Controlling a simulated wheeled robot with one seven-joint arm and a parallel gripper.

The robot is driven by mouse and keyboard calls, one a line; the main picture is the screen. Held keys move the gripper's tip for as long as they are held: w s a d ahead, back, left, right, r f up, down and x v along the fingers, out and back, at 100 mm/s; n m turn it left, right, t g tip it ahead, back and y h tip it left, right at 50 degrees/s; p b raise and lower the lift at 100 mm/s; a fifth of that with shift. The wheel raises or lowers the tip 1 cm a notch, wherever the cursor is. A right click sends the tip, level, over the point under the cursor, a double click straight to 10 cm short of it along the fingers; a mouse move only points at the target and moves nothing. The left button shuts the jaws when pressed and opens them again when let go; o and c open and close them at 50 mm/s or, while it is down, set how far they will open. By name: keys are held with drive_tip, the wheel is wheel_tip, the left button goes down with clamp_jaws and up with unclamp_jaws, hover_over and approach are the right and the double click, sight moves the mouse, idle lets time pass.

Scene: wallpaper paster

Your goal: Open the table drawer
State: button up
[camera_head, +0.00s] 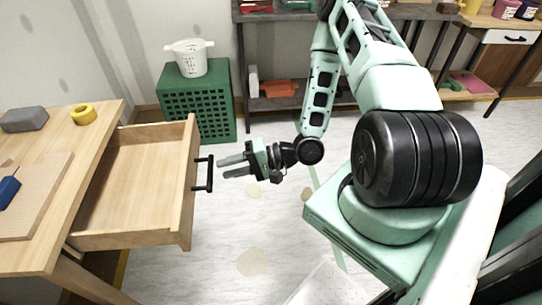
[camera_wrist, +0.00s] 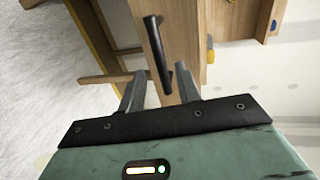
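The table drawer (camera_head: 138,180) is pulled far out from the wooden table (camera_head: 88,131) on the left, and its inside is empty. Its black bar handle (camera_head: 209,174) is on the front panel, which faces my arm. My gripper (camera_head: 222,167) is just to the right of the handle, with its two fingers apart and nothing seen between them. In the wrist view the handle (camera_wrist: 157,52) lies beyond the open fingertips (camera_wrist: 158,82), and the drawer front (camera_wrist: 150,30) is behind it. The fingers look clear of the handle.
A grey block (camera_head: 24,120), a yellow tape roll (camera_head: 83,114) and a blue-handled tool (camera_head: 9,190) on a board lie on the table.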

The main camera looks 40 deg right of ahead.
drive_tip(key=v, duration=1.1)
drive_tip(key=shift+s+d+p, duration=0.3)
drive_tip(key=w+a+n+g+h, duration=0.2)
drive_tip(key=w+n+g+h, duration=0.3)
drive_tip(key=w, duration=0.3)
drive_tip(key=w+a+r+n+h, duration=0.2)
drive_tip(key=a+r+n+h, duration=0.2)
drive_tip(key=a+r, duration=0.2)
drive_tip(key=s+a+r+n+g+h, duration=0.1)
drive_tip(key=s+a+r+n, duration=0.1)
drive_tip(key=s+a+r, duration=0.4)
drive_tip(key=s+a+r+n+g+h, duration=0.1)
drive_tip(key=s+a+r+n+g, duration=0.2)
drive_tip(key=s, duration=0.5)
drive_tip(key=s+a+r+n+h, duration=0.1)
drive_tip(key=s+a+r, duration=0.3)
drive_tip(key=s+a, duration=0.25)
wheel_tip(320, 180, up, 12)
drive_tip(key=p, duration=1.2)
drive_tip(key=shift+d, duration=0.25)
